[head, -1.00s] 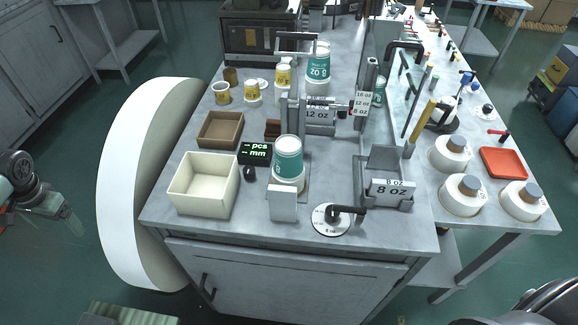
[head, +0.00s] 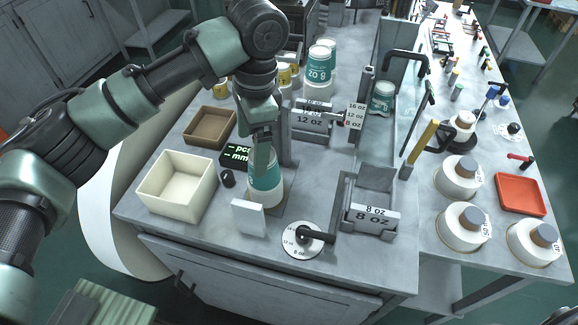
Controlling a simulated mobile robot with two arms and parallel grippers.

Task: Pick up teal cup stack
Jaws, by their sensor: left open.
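A teal cup stack (head: 267,184) stands upright with a white lower part near the front of the bench, behind a small white block. My left gripper (head: 262,158) reaches down from above and is open at the top of this stack. Its fingers overlap the upper part of the cups and hide some of it, so I cannot tell whether they touch. Another teal cup stack (head: 319,62) stands further back, and a teal cup (head: 382,95) stands to its right. My right gripper is out of view.
A cream bin (head: 176,206) and a brown tray (head: 211,143) lie left of the stack. A black display (head: 236,153) is close beside it. A round dial (head: 303,254) with a black handle is in front. An 8 oz holder (head: 369,217) stands to the right.

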